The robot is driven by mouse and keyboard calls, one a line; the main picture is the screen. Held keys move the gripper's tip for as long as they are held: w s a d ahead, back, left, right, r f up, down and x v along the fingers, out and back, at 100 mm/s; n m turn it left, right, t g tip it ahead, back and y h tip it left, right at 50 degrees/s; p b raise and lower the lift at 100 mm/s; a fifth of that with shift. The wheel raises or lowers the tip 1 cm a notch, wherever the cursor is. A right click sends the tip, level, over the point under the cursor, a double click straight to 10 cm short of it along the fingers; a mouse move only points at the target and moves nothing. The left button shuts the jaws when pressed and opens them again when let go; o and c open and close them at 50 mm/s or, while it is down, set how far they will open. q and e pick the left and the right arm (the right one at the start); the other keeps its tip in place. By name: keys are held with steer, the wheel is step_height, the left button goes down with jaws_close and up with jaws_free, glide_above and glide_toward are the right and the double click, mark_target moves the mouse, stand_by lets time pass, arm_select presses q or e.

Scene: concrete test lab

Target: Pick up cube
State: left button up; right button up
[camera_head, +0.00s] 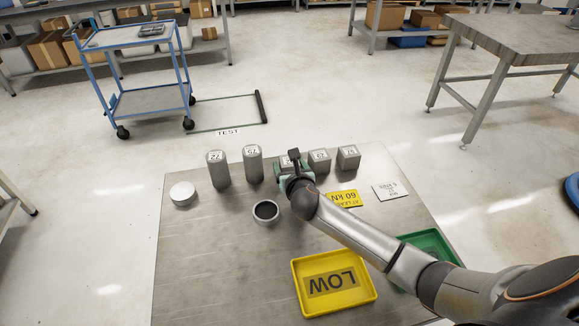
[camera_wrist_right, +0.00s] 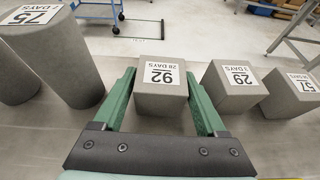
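A grey concrete cube labelled 92, 28 days (camera_wrist_right: 161,104) stands on the metal table in the right wrist view. My right gripper (camera_wrist_right: 160,72) is open, with one green finger on each side of this cube; I cannot tell if they touch it. In the head view my right gripper (camera_head: 291,170) hides most of that cube. My left gripper is not in view.
Two grey cylinders (camera_head: 219,172) (camera_head: 253,165) stand left of the cubes. A pale disc (camera_head: 183,194), dark-topped round container (camera_head: 265,212), yellow tray marked LOW (camera_head: 298,284), green tray (camera_head: 430,238), yellow sign (camera_head: 345,199) and white card (camera_head: 390,191) are on the table (camera_head: 215,280). Its front left is clear.

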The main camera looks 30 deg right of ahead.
jaws_close()
stand_by(0.4)
steer(key=shift+r, duration=0.1)
steer(key=shift+r, duration=0.45)
step_height(320, 180, up, 2)
steer(key=shift+w+r+p, duration=0.1)
steer(key=shift+r+p, duration=0.15)
steer(key=shift+p, duration=0.1)
steer(key=s+d+r, duration=0.4)
steer(key=d+r, duration=0.5)
steer(key=d, duration=0.4)
steer(key=shift+d+r+p, duration=0.25)
steer(key=shift+p, duration=0.15)
